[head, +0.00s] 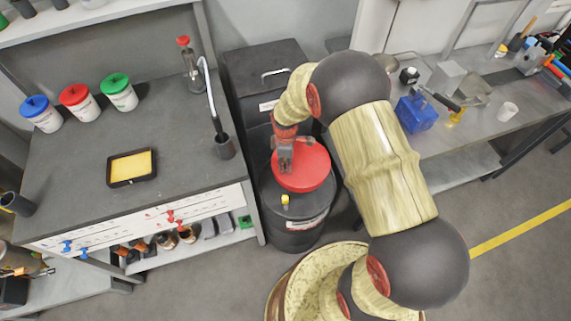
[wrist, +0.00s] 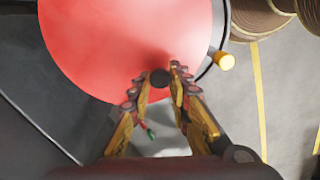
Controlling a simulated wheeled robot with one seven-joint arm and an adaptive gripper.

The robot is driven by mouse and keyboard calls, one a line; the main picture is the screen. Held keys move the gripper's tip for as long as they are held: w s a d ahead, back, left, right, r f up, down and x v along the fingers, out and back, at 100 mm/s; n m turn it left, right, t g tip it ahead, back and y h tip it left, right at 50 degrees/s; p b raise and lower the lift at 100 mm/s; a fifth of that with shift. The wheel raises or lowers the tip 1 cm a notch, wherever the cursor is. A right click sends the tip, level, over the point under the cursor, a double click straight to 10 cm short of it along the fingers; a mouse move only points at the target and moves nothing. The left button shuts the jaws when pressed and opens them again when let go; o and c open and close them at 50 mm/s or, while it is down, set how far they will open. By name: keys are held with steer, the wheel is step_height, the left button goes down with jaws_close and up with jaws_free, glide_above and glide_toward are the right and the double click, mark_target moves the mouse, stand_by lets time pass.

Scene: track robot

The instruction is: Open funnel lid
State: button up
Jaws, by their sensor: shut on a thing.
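The red funnel lid (head: 304,170) lies on top of a black drum (head: 293,233) between the left workbench and my arm. The lid (wrist: 130,40) fills the upper middle of the wrist view as a large red disc. My gripper (head: 286,160) reaches down over the left side of the lid in the head view. In the wrist view its fingertips (wrist: 160,78) close on a small dark round knob (wrist: 160,79) at the lid's edge. A yellow piece (wrist: 224,61) sticks out at the drum's rim. The lid looks flat and closed, though its underside is hidden.
A black cabinet (head: 262,72) stands behind the drum. The left workbench (head: 60,190) holds lidded white buckets and a black tray with a yellow pad (head: 132,167). A right bench (head: 470,135) carries a blue container (head: 415,113). Open floor lies at the right front.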

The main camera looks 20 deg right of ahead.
mark_target(300, 166)
steer(key=shift+r, duration=0.1)
jaws_close()
steer(key=shift+d+r+y, duration=0.35)
steer(key=shift+r+y, duration=0.05)
steer(key=shift+r, duration=0.3)
steer(key=d+r+y+b, duration=0.3)
steer(key=d+r+y, duration=0.8)
steer(key=d, duration=0.3)
steer(key=shift+r+y+b, duration=0.4)
steer(key=shift+r, duration=0.2)
steer(key=shift+d, duration=0.1)
